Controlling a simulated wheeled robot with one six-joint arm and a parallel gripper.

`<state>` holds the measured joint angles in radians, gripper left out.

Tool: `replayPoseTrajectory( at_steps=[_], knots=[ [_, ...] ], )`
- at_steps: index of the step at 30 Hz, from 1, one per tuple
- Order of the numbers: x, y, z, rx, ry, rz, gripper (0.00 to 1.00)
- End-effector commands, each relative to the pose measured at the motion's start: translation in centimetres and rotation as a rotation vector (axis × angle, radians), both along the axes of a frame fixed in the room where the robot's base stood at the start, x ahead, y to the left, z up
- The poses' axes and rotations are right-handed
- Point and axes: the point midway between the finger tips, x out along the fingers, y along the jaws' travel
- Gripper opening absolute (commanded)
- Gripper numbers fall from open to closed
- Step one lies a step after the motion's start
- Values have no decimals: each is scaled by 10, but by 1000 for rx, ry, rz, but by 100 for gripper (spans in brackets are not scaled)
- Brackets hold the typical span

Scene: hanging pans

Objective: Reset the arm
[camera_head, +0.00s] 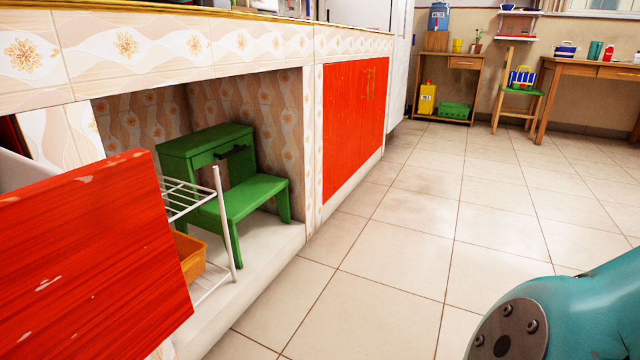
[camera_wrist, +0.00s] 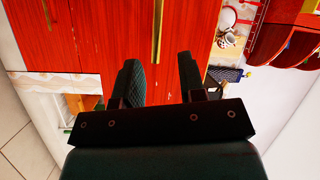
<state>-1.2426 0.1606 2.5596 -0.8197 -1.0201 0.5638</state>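My gripper (camera_wrist: 158,60) shows in the wrist view with its two black fingers spread apart. I see nothing held between them. Red cabinet doors (camera_wrist: 100,40) lie beyond the fingers, and a gold handle (camera_wrist: 157,30) shows in line with the gap. The fingers look clear of it, though the exact distance is hard to tell. In the head view, a teal link of my arm (camera_head: 590,315) shows at the lower right. The gripper itself is out of that view.
In the head view, an open red door (camera_head: 90,255) juts out at the left. A green step stool (camera_head: 250,190) and a white wire rack (camera_head: 222,225) stand in the open recess. Closed red doors (camera_head: 350,115) are farther along. The tiled floor (camera_head: 420,215) is clear.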

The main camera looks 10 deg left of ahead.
Motion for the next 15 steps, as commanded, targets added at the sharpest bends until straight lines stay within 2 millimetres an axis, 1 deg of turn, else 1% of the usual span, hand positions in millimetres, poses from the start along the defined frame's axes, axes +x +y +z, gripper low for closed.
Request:
replayPoseTrajectory(
  at_steps=[1, 2, 3, 5, 6, 8, 9, 11, 12, 14, 15],
  knots=[
    [24, -7, 26, -59, -80, -17, 37],
    [36, -12, 30, -107, -129, -17, 37],
    [52, -21, 34, -178, -193, -18, 37],
    [76, -38, 39, -291, -277, -15, 37],
    [92, -52, 42, -371, -325, -14, 37],
    [113, -77, 47, -494, -385, -8, 37],
    [125, -95, 50, -575, -413, -2, 37],
    [141, -124, 54, -692, -442, 11, 37],
    [148, -142, 56, -764, -450, 21, 37],
    [156, -169, 60, -862, -451, 37, 37],
    [160, -186, 64, -919, -446, 50, 37]
  ],
)
